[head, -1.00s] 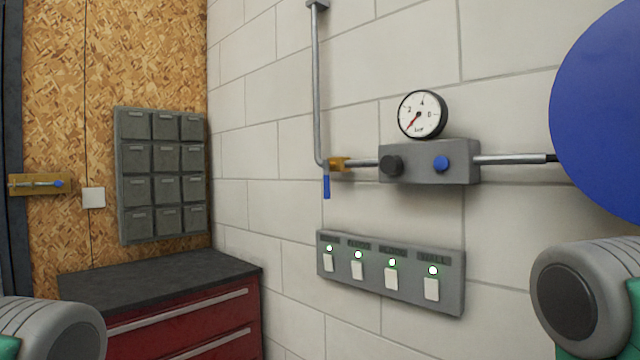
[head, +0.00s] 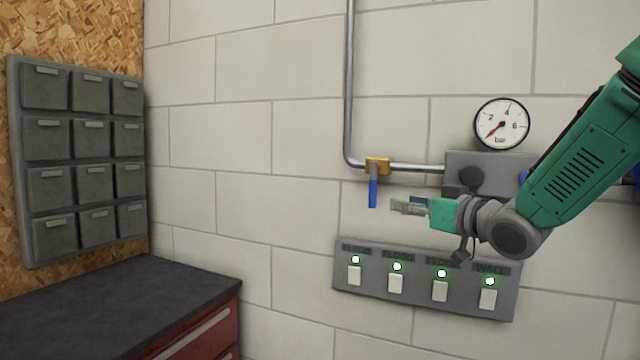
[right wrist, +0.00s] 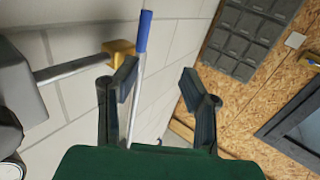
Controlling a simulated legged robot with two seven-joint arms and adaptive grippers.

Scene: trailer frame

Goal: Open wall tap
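The wall tap has a brass body (head: 377,166) on the metal pipe and a blue lever handle (head: 373,193) that hangs straight down. My right gripper (head: 400,205) is just right of the handle in the head view, pointing left. In the right wrist view its two dark fingers (right wrist: 158,85) are apart with nothing gripped. The blue handle (right wrist: 143,32) and the brass body (right wrist: 120,50) show beyond the left finger there. I cannot tell whether the finger touches the handle. My left gripper is not in view.
A grey regulator box (head: 480,170) with a pressure gauge (head: 501,123) sits right of the tap, partly behind my right arm. A switch panel (head: 425,283) is below. Grey bins (head: 85,160) and a dark-topped red cabinet (head: 120,300) stand left. The wall left of the tap is clear.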

